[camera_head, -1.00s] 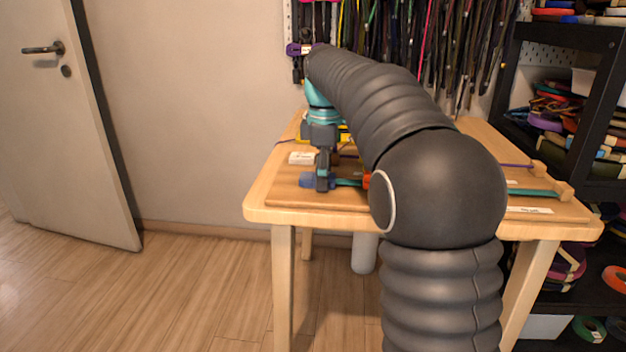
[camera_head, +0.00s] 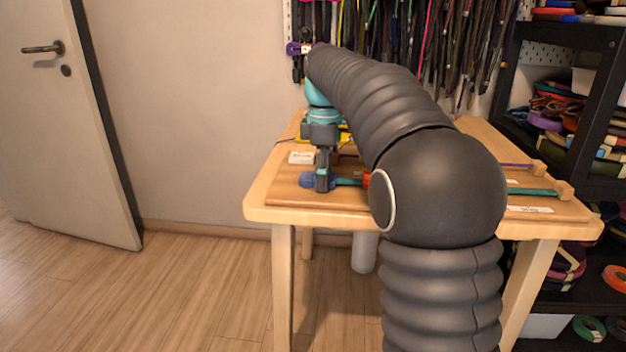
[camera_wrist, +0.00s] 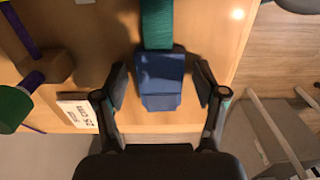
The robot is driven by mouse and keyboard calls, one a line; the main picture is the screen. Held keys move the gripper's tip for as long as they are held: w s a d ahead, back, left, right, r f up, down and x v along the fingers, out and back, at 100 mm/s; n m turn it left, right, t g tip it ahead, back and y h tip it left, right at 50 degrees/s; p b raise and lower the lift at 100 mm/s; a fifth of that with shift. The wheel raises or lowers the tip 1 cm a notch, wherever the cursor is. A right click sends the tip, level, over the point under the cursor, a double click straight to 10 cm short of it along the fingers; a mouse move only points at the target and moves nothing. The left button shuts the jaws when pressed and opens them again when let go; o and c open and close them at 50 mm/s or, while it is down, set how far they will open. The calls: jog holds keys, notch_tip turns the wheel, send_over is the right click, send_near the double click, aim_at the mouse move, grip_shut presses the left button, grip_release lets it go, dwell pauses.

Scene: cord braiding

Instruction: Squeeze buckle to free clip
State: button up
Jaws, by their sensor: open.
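The blue buckle (camera_wrist: 160,80) lies on the wooden board between the two fingers of my gripper (camera_wrist: 161,92) in the wrist view. A gap shows between each finger and the buckle, so the gripper is open around it. A green strap (camera_wrist: 156,24) runs from the buckle's far end. In the head view my gripper (camera_head: 324,182) is low over the front left of the board, with the blue buckle (camera_head: 307,180) partly hidden behind a finger. The green strap (camera_head: 348,182) runs right from it toward an orange piece (camera_head: 367,180). The clip inside the buckle cannot be made out.
The wooden table (camera_head: 258,205) carries the board. A white label card (camera_wrist: 80,110) lies left of the gripper, and a purple cord (camera_wrist: 22,30) with a wooden block is beyond it. My arm hides the middle of the table. A black shelf (camera_head: 560,120) stands at the right.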

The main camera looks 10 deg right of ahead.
jog(key=shift+r+p, duration=2.4)
jog(key=shift+r, duration=1.1)
jog(key=shift+s+r, duration=0.1)
jog(key=shift+s, duration=0.15)
jog(key=s+f+m+t, duration=0.2)
jog(key=s+f+m, duration=0.2)
jog(key=s, duration=0.6)
jog(key=s+f+m+t, duration=0.1)
jog(key=s+f+m, duration=0.3)
jog(key=s, duration=0.6)
jog(key=s+f+m+t, duration=0.2)
jog(key=s+f+m, duration=0.3)
jog(key=s, duration=0.5)
jog(key=shift+m+t, duration=0.3)
jog(key=shift+m, duration=0.4)
